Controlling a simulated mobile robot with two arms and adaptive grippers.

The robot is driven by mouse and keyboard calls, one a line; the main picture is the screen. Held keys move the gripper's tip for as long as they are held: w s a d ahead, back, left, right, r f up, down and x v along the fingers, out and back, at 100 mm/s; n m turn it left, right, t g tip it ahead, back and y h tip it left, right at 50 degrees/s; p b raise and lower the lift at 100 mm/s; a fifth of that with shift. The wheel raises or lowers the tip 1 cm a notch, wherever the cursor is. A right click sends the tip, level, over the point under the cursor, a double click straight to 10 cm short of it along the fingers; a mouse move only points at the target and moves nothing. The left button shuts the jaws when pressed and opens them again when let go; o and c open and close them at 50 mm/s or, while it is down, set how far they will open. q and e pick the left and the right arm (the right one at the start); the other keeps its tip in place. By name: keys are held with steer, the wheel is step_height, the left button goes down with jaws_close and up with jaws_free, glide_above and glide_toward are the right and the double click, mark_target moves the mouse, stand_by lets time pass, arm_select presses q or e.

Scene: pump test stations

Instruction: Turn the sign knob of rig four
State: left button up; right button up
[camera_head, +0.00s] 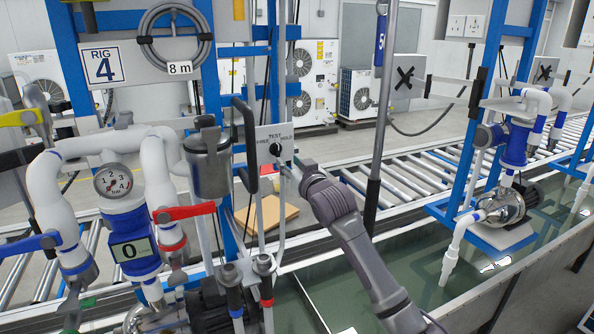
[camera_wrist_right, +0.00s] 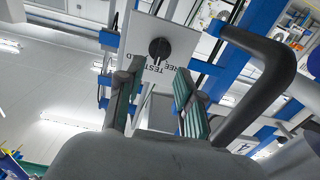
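The sign knob is a small black knob (camera_head: 276,149) on a light plate (camera_head: 266,133) lettered with words including TEST and HOLD, on rig four's blue frame. In the right wrist view the knob (camera_wrist_right: 160,49) shows ahead, just beyond the fingertips, apart from them. My right gripper (camera_head: 288,172) comes from the lower right and is close to the plate, a little below the knob. In the wrist view its two fingers (camera_wrist_right: 157,92) are apart with nothing between them. The RIG 4 sign (camera_head: 103,66) hangs at upper left.
A black bent handle (camera_head: 246,135) stands just left of the plate; it passes close to my right gripper in the wrist view (camera_wrist_right: 285,65). A grey pole (camera_head: 378,130) rises behind my arm. A gauge (camera_head: 113,181), red lever (camera_head: 184,212) and grey canister (camera_head: 208,165) are at left.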

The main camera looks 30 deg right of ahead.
steer(key=shift+s+a, duration=0.1)
steer(key=shift+s, duration=1.95)
step_height(320, 180, down, 31)
steer(key=s+g+b, duration=0.2)
steer(key=g, duration=0.3)
steer(key=s+a+f+g+b, duration=0.15)
steer(key=s+f, duration=0.45)
steer(key=f, duration=0.6)
steer(key=s+f+g, duration=0.2)
steer(key=s+f, duration=0.3)
steer(key=f, duration=0.6)
steer(key=s+a+f+n+g+b, duration=0.1)
steer(key=s+a+f+n+g, duration=0.2)
steer(key=s+f, duration=1.5)
steer(key=s+a+f+g, duration=0.1)
steer(key=s+f, duration=0.2)
steer(key=s, duration=0.7)
steer(key=s+a+f+g+b, duration=0.1)
steer(key=s+f, duration=0.3)
steer(key=s, duration=0.5)
steer(key=s+a+f+g, duration=0.2)
steer(key=s+f+g, duration=0.1)
steer(key=s, duration=0.7)
steer(key=shift+s+a+f+y+b, duration=0.25)
steer(key=shift+s+y+b, duration=0.05)
steer(key=shift+s+b, duration=0.1)
steer(key=shift+g, duration=0.25)
